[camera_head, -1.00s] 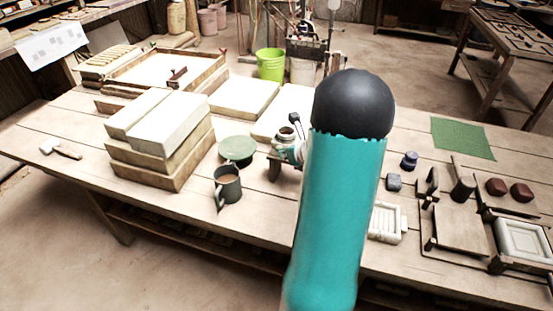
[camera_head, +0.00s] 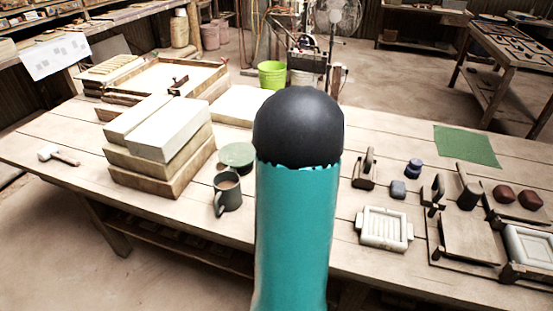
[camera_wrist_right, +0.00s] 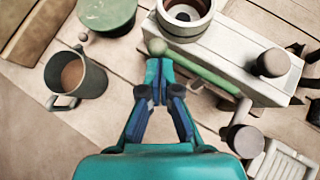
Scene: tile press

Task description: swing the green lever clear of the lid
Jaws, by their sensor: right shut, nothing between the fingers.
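In the right wrist view the green lever (camera_wrist_right: 205,72) has a round knob (camera_wrist_right: 156,47) at its left end. It runs along the near side of a pale block (camera_wrist_right: 240,58), towards a brown cylinder at lower right. A white round pot (camera_wrist_right: 184,18) stands on that block. I cannot tell which part is the lid. My right gripper (camera_wrist_right: 158,74) is shut and empty, its tips just below the knob, at or very close to the lever; contact is unclear. In the head view my arm hides the lever and this gripper. My left gripper is not in view.
A dark mug (camera_head: 228,190) and a round green disc (camera_head: 237,155) stand left of my arm, near stacked slabs (camera_head: 165,140). A white tray (camera_head: 383,229), small blocks and wooden fixtures lie to the right. The front left of the bench is mostly clear.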

